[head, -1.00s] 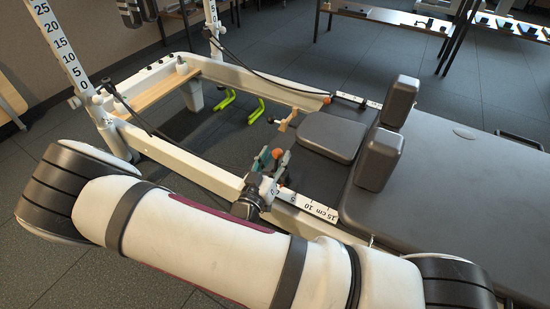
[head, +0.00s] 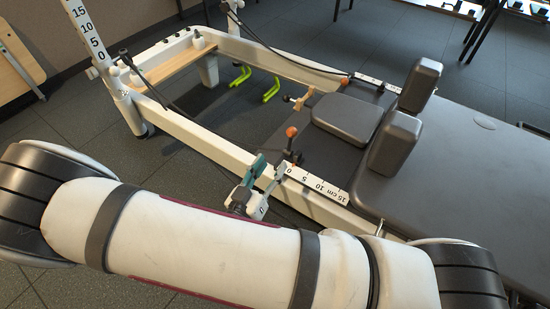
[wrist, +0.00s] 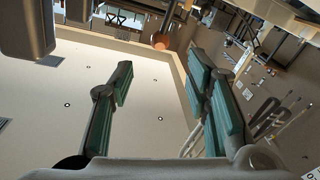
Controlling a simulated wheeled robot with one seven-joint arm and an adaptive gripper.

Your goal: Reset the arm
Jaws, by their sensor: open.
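My gripper (head: 268,170) shows in the head view beyond my white arm, at the near long rail of the reformer frame (head: 225,158). Its teal-padded fingers are apart with nothing between them. In the wrist view the open gripper (wrist: 165,85) has one finger at left and the other at right, with an orange knob (wrist: 161,41) past the tips. The orange knob also shows in the head view (head: 291,132), just beyond the fingers. I cannot tell whether the gripper touches the rail.
The grey carriage pad (head: 345,115) and shoulder blocks (head: 396,140) lie right of the gripper. A ruler (head: 318,183) runs along the near rail. A wooden shelf (head: 175,65) and upright scale (head: 88,32) are at left. Dark floor (head: 95,125) is open at left.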

